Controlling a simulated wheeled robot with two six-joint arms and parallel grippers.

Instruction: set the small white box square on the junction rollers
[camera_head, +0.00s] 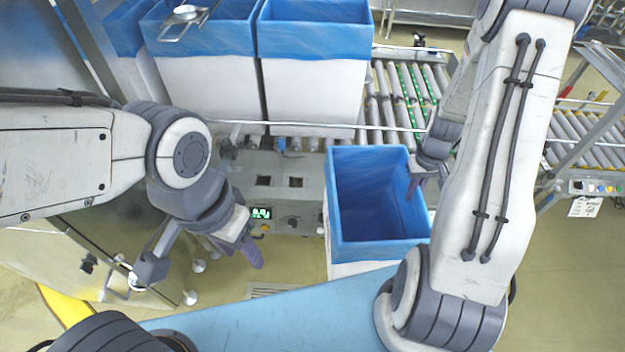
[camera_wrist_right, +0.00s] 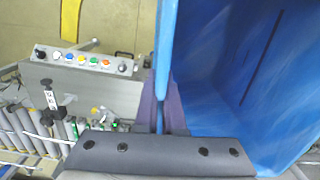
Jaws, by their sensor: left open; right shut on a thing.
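The small white box (camera_head: 355,269) has a blue liner (camera_head: 375,240) folded over its rim and looks empty inside. It is upright in front of the grey machine, near the middle of the head view. My right gripper (camera_head: 416,184) is shut on its right wall; in the right wrist view, the purple fingers (camera_wrist_right: 162,108) straddle the blue-covered edge. The box's bottom is hidden, so I cannot tell whether it touches anything. Rollers with green strips (camera_head: 407,84), perhaps the junction rollers, lie behind it to the right. My left gripper (camera_head: 248,250) is open and empty, left of the box.
Two larger white boxes (camera_head: 310,95) (camera_head: 205,90) with blue liners stand at the back on the conveyor. A metal rail (camera_head: 300,126) runs in front of them. Another roller conveyor (camera_head: 585,150) lies at the far right. A button panel (camera_wrist_right: 85,61) shows in the right wrist view.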

